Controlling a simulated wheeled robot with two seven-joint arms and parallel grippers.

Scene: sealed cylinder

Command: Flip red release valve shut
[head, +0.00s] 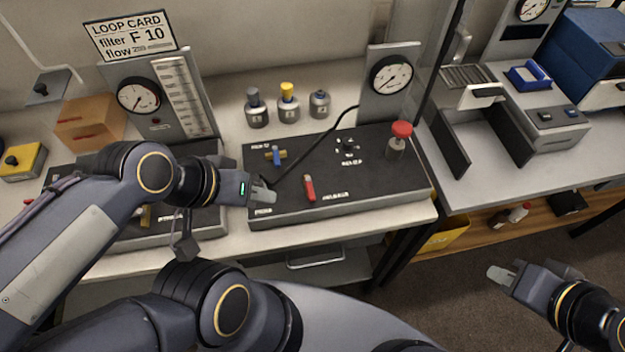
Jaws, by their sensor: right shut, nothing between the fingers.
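A red lever (309,188), which looks like the release valve, sits near the front edge of the black panel (350,201) on the bench. It points roughly away from me, tilted slightly left; the label beside it is too small to read. My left gripper (263,190) is just left of the red lever, over the panel's left front part and apart from the lever. Its fingers overlap from this angle, so its opening is unclear. My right gripper (507,271) is shut and empty, out over the floor at the lower right.
Several small canisters (288,104) stand behind. A loop card (131,36) reads filter F 10.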

